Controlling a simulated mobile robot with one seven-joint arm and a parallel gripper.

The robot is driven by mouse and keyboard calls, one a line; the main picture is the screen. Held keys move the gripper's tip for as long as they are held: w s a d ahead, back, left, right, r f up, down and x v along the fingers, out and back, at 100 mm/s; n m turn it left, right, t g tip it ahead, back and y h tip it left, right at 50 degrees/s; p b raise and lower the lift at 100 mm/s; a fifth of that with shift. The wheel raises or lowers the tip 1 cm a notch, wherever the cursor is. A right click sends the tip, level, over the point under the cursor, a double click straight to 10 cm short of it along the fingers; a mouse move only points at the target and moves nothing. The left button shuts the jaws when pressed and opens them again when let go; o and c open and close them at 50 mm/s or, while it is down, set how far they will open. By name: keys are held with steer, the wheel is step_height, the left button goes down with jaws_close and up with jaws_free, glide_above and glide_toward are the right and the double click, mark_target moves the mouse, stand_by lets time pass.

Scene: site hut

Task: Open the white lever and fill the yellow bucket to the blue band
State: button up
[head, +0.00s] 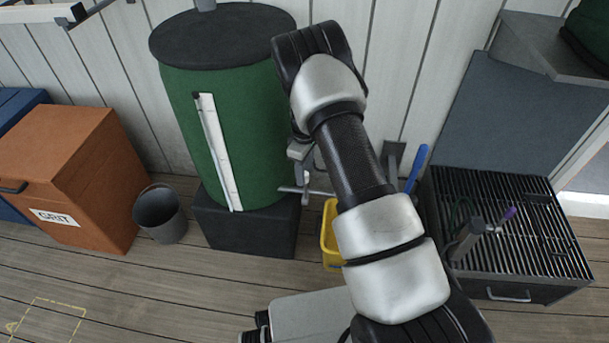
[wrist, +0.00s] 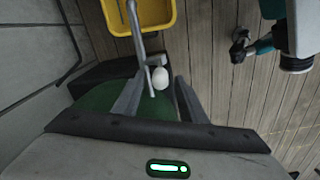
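The green water barrel (head: 265,135) stands on a black base against the wall, with a white gauge strip on its front. The yellow bucket (head: 328,240) is low beside the base, mostly hidden behind my arm. In the wrist view the yellow bucket (wrist: 168,24) is at the top, with a grey pipe (wrist: 137,35) reaching over it. A white rounded knob (wrist: 160,78), seemingly the lever's end, shows between my gripper's fingers (wrist: 162,82). The fingers are apart; I cannot tell whether they touch it. No blue band or water level is visible.
An orange grit box (head: 60,170) and a dark grey bucket (head: 160,215) stand left of the barrel. A black slatted bench (head: 510,225) with tools stands at the right. Wooden floor (head: 150,290) is open in front at the left.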

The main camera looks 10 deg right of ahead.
steer(key=shift+f, duration=0.4)
steer(key=shift+c, duration=0.4)
jaws_close()
